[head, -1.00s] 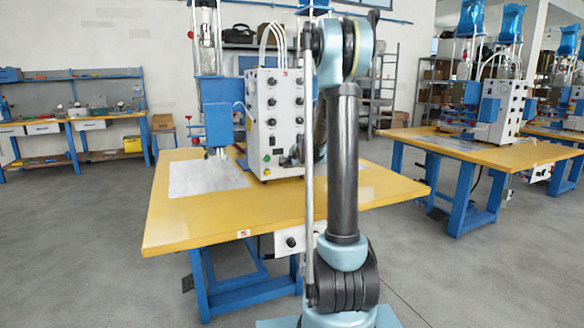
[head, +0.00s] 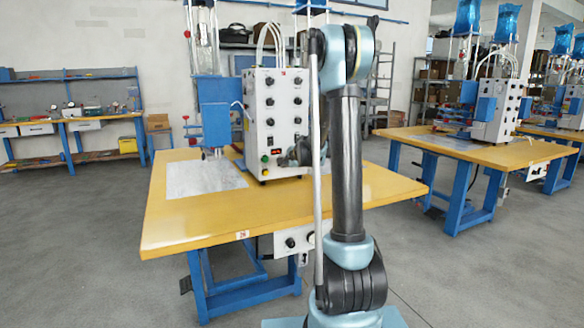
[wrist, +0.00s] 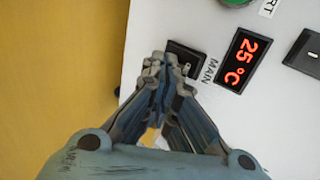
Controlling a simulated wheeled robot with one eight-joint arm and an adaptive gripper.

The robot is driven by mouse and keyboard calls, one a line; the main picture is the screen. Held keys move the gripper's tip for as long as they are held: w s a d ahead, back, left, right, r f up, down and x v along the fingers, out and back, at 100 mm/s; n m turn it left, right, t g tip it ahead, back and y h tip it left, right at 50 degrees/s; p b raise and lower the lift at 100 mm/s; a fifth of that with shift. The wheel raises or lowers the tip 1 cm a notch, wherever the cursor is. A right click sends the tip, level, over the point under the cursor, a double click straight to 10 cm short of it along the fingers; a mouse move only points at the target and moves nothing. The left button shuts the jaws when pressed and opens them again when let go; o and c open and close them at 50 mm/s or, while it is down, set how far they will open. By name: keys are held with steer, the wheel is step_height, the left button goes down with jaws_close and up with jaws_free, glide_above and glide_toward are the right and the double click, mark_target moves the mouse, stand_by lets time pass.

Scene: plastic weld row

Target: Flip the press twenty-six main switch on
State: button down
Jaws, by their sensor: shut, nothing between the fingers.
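The main switch (wrist: 188,58) is a small black rocker on the white panel in the wrist view, beside the printed label MAIN (wrist: 209,70). My gripper (wrist: 165,70) is shut and empty, its fingertips at the switch and covering part of it. I cannot tell whether they touch, nor the rocker's tilt. The display (wrist: 238,61) beside the label is lit red and reads 25°C. In the head view the white control box (head: 262,135) stands on the yellow table (head: 200,225), whose front edge bears a 26 tag (head: 242,235). My arm hides part of the box's right side.
A green button (wrist: 236,1) and another black switch (wrist: 304,52) are near the display. A blue press head (head: 215,110) stands left of the box, above a metal plate (head: 200,178). A similar press table (head: 470,145) stands at the right.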

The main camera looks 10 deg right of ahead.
steer(key=shift+a+r, duration=0.1)
steer(key=shift+a, duration=0.1)
steer(key=shift+r, duration=0.1)
steer(key=shift+r, duration=0.65)
steer(key=shift+s, duration=0.2)
steer(key=f+v, duration=0.1)
steer(key=v, duration=1.2)
steer(key=shift+s+d, duration=0.2)
steer(key=shift+s, duration=0.15)
